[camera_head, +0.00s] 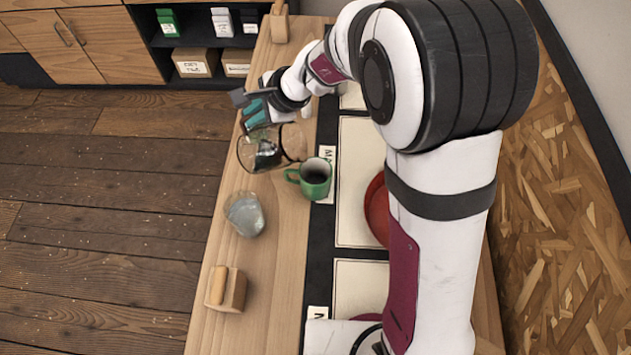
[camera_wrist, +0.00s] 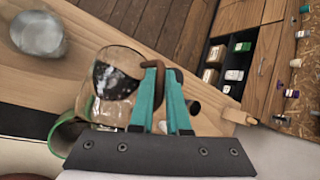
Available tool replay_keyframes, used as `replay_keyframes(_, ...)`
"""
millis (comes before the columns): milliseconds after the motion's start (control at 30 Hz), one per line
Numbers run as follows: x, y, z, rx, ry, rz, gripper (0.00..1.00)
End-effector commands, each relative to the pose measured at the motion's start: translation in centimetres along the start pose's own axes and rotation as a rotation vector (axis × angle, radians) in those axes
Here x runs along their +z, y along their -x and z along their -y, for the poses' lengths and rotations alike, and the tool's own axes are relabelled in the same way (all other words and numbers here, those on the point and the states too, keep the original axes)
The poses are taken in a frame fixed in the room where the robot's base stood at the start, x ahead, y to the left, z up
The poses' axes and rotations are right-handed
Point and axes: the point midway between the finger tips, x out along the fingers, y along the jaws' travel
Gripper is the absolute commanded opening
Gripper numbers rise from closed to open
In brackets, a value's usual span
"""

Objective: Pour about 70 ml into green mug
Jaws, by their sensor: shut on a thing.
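A green mug (camera_head: 316,179) stands upright on the table, its handle toward the left. Its inside looks dark, and I cannot tell how much is in it. My gripper (camera_head: 256,112) is shut on the handle of a clear glass carafe (camera_head: 286,146). The carafe is tilted, with dark contents inside, just up and left of the mug. In the wrist view, the teal fingers (camera_wrist: 165,98) close on the carafe's brown handle, and the carafe (camera_wrist: 118,62) partly covers the green mug (camera_wrist: 66,136). No stream of liquid is clearly visible.
A clear glass vessel (camera_head: 245,215) stands left of and below the mug; it also shows in the wrist view (camera_wrist: 38,33). A wooden block-like item (camera_head: 228,289) lies nearer. A red round dish (camera_head: 376,207) is partly hidden by my arm. The table's left edge is close to the carafe.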

Motion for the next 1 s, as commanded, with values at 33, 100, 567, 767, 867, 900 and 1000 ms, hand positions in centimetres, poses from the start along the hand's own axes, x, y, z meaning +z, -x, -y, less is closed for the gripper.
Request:
replay_keyframes(33,0.2,0.0,0.2,0.002,0.012,-0.014,0.0)
replay_keyframes(100,0.6,-0.1,0.4,0.014,0.032,-0.047,0.0)
replay_keyframes(567,2.7,-2.1,0.4,0.159,0.191,-0.3,0.0)
replay_keyframes(767,4.0,-4.6,-0.1,0.272,0.27,-0.455,0.0)
replay_keyframes(867,4.1,-6.3,-0.8,0.34,0.309,-0.539,0.0)
replay_keyframes(900,4.1,-7.0,-1.2,0.363,0.324,-0.566,0.0)
replay_keyframes(1000,4.0,-8.5,-2.0,0.419,0.357,-0.627,0.0)
